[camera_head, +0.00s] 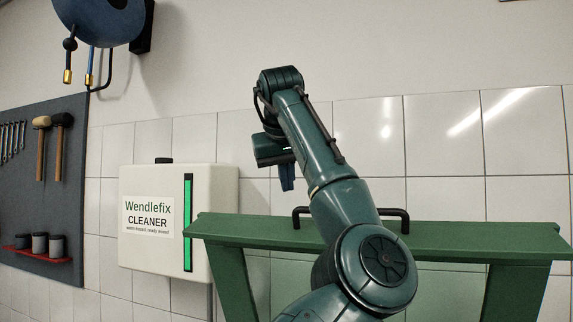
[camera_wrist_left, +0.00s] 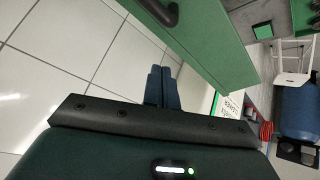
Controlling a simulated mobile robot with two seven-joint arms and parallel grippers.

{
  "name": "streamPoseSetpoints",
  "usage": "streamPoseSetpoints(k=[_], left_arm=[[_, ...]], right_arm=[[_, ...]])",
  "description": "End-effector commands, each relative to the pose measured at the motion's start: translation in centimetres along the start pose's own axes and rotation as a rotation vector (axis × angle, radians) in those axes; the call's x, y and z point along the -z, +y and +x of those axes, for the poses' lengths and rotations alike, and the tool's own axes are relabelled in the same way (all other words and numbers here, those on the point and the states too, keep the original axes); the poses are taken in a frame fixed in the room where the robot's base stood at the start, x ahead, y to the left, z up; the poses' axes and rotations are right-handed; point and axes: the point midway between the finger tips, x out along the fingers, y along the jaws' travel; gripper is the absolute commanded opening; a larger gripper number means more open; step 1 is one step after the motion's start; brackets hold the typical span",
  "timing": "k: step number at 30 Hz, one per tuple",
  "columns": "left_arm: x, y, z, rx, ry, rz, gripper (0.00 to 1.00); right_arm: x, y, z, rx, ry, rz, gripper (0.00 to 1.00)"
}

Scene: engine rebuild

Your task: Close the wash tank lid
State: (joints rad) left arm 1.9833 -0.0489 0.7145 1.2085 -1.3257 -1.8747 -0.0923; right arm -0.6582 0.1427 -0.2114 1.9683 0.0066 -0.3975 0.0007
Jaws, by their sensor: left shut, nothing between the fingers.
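The wash tank lid (camera_head: 470,243) is a green frame around a pale panel. It stands raised at the lower right of the head view, in front of the tiled wall. Its black bar handle (camera_head: 395,212) is on the top edge, with its middle hidden behind my left arm. My left gripper (camera_head: 287,183) is shut and empty, pointing down above and left of the handle. In the left wrist view its blue fingertips (camera_wrist_left: 162,72) are together beside the green lid edge (camera_wrist_left: 200,45), with the handle (camera_wrist_left: 158,10) at the top. I cannot tell whether they touch the lid.
A white Wendlefix cleaner box (camera_head: 150,235) hangs on the wall left of the lid. A dark tool board (camera_head: 45,190) with hammers is at the far left, below a blue reel (camera_head: 100,20). A white stool (camera_wrist_left: 290,75) shows in the left wrist view.

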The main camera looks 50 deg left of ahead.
Motion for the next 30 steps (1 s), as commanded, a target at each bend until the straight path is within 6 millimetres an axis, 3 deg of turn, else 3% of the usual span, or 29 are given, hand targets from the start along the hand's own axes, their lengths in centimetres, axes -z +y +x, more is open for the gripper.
streamPoseSetpoints(k=[3,6,15,30], left_arm=[[0.0,0.0,2.7,0.002,-0.003,0.001,0.0],[-0.3,0.1,4.1,-0.001,0.001,0.0,0.0],[-3.4,0.0,2.8,0.0,0.001,0.001,0.0],[-3.8,0.0,2.8,0.0,0.002,0.0,0.0]], right_arm=[[0.1,0.0,-0.2,0.0,-0.005,-0.002,0.0],[-0.2,0.0,-0.2,-0.001,-0.013,-0.004,0.0],[0.0,0.1,-0.1,-0.001,-0.011,-0.008,0.0],[0.1,0.1,0.0,0.0,-0.008,-0.008,0.0]])
